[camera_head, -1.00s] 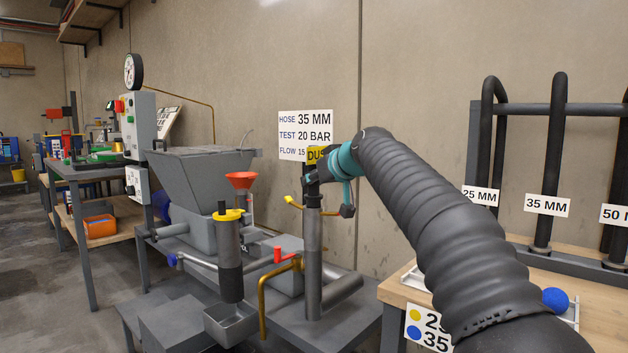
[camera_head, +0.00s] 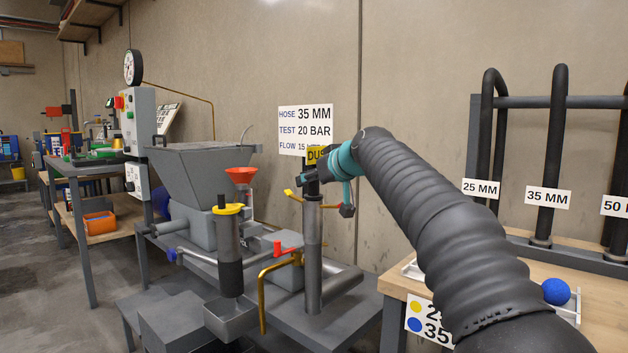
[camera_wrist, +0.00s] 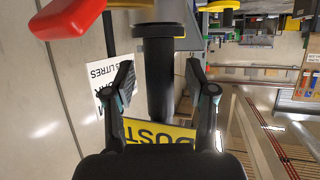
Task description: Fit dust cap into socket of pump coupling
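My gripper (camera_head: 316,176) is at the top of the upright grey post (camera_head: 313,250) on the pump bench. The wrist view shows its fingers (camera_wrist: 160,68) spread on both sides of a dark cylinder (camera_wrist: 160,85), with gaps visible on each side. A yellow label reading "DUST" (camera_wrist: 160,132) lies across the cylinder's end near my palm. The label also shows at the gripper in the head view (camera_head: 316,153). I cannot make out the cap body or the socket mouth, so I cannot tell whether the cap is seated.
A red lever (camera_head: 288,245) and a brass pipe (camera_head: 265,295) stand left of the post. The right bench holds a blue ball (camera_head: 556,291) and a hose rack (camera_head: 545,150).

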